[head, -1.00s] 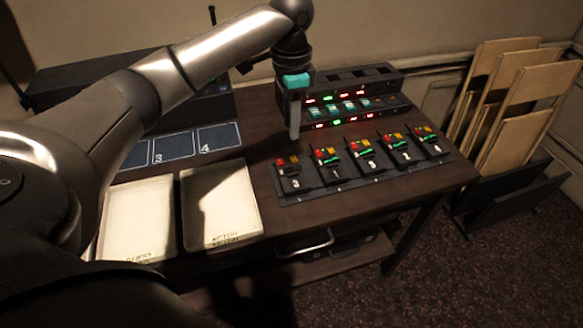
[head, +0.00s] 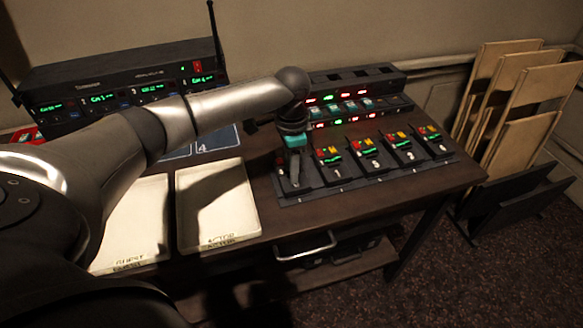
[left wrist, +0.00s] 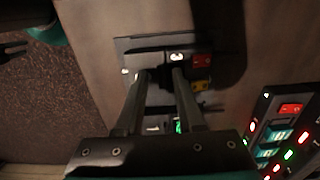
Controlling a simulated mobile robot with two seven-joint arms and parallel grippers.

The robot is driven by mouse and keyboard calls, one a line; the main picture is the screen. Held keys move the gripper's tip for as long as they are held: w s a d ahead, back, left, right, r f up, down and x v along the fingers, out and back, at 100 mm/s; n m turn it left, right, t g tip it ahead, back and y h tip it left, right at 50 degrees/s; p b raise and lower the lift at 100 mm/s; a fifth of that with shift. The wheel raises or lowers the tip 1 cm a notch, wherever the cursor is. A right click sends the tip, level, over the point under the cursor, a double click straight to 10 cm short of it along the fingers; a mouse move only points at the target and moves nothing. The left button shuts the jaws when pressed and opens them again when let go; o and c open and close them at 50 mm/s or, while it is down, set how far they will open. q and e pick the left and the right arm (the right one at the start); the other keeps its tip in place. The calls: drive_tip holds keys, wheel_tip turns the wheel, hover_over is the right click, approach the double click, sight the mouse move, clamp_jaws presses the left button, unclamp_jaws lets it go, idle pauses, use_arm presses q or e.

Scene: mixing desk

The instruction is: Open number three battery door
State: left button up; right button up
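A row of several small dark battery packs with red and yellow buttons stands on a black strip (head: 322,190) on the desk. My left gripper (head: 295,184) points down at the leftmost pack and hides most of it. In the left wrist view the fingers (left wrist: 160,73) are apart, over that pack (left wrist: 201,86). Packs marked 1 (head: 329,157), 2 (head: 401,146) and 4 (head: 433,138) stand to the right. A dark, teal-banded part, likely my right gripper (left wrist: 14,49), shows at the upper left.
A lit charger rack (head: 350,88) stands behind the packs. Two pale trays (head: 215,200) lie to the left, below a black receiver unit (head: 100,85). Wooden boards (head: 510,100) lean at the right. The desk's front edge (head: 400,203) is clear.

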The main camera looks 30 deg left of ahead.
use_arm(q)
clamp_jaws()
idle(0.6)
